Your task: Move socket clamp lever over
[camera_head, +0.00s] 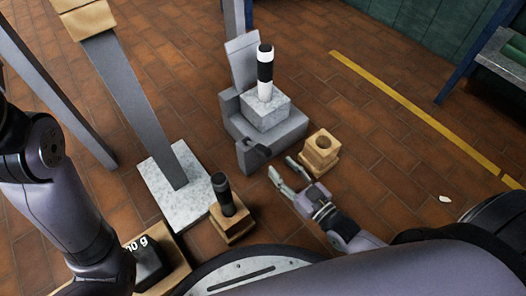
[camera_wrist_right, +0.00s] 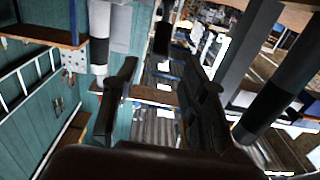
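A grey socket block (camera_head: 262,135) stands on the floor at the upper middle of the head view. A black-and-white banded post (camera_head: 265,75) stands upright in its pale speckled top. A small dark lever (camera_head: 258,149) sticks out at the block's front face. My right gripper (camera_head: 286,170) is just in front of the lever, with its fingers apart and nothing visible between them. In the right wrist view its two dark fingers (camera_wrist_right: 155,70) are also apart. A dark piece (camera_wrist_right: 163,37) shows beyond them; I cannot tell whether it is the lever. My left gripper is out of view.
A wooden block with a round hole (camera_head: 320,148) stands right of my right gripper. A dark cylinder on a wooden base (camera_head: 225,195) stands at lower left. A leaning grey beam (camera_head: 137,110) rises from a speckled slab (camera_head: 165,205).

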